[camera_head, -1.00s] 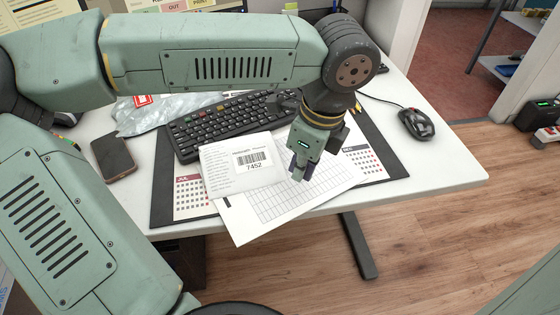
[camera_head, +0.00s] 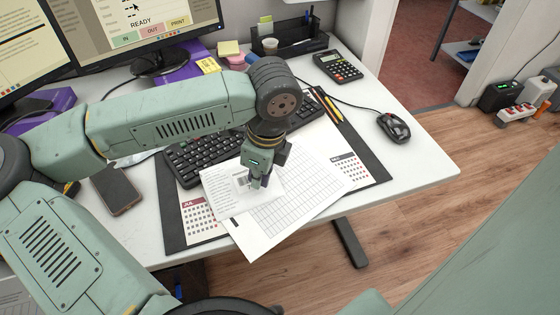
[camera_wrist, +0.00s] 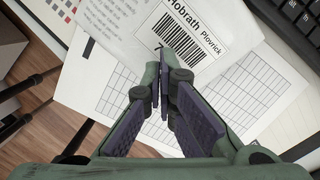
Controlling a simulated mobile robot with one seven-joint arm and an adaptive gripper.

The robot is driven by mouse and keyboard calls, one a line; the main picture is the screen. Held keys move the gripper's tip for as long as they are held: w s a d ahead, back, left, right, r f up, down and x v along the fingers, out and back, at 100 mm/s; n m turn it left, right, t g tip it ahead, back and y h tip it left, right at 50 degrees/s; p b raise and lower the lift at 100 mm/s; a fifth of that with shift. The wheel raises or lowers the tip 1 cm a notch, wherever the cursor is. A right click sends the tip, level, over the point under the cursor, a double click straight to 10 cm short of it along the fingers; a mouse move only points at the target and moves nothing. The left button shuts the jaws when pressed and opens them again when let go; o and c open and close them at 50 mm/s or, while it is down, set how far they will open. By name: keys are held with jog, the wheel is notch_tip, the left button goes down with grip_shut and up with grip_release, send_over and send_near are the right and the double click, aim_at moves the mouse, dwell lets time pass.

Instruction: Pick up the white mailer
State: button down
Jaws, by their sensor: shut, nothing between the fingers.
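The white mailer (camera_head: 217,190) lies flat on the papers in front of the keyboard in the head view. It bears printed text and a barcode label, which also shows on the mailer in the wrist view (camera_wrist: 225,48). My gripper (camera_head: 259,182) points down over the right part of the mailer and hides part of its label. In the wrist view my gripper (camera_wrist: 165,78) is shut and empty, its fingertips over the mailer's near edge by the barcode. I cannot tell whether the fingertips touch it.
A gridded sheet (camera_head: 300,210) and a dark-edged desk mat (camera_head: 174,215) lie under the mailer. The keyboard (camera_head: 190,165) is just behind. A phone (camera_head: 116,190) lies left and a mouse (camera_head: 394,127) right. The right end of the desk (camera_head: 425,165) is clear.

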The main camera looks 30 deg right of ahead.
aim_at(245, 185)
jog(key=w+a, duration=0.1)
jog(key=w+a+p, duration=0.1)
jog(key=shift+w+r, duration=0.1)
jog(key=shift+w, duration=0.3)
jog(key=shift+s+f, duration=0.1)
jog(key=shift+f, duration=0.65)
jog(key=shift+f+b, duration=0.2)
jog(key=shift+b, duration=0.55)
jog(key=shift+s+d, duration=0.1)
jog(key=shift+s+d+f+b, duration=0.1)
jog(key=shift+s+d+b, duration=0.1)
jog(key=shift+s+b, duration=0.15)
jog(key=shift+s+d+b, duration=0.45)
jog(key=shift+s+d, duration=0.2)
jog(key=shift+s, duration=0.2)
jog(key=shift+s+d, duration=0.2)
jog(key=shift+s, duration=0.05)
jog(key=shift+w+a, duration=0.1)
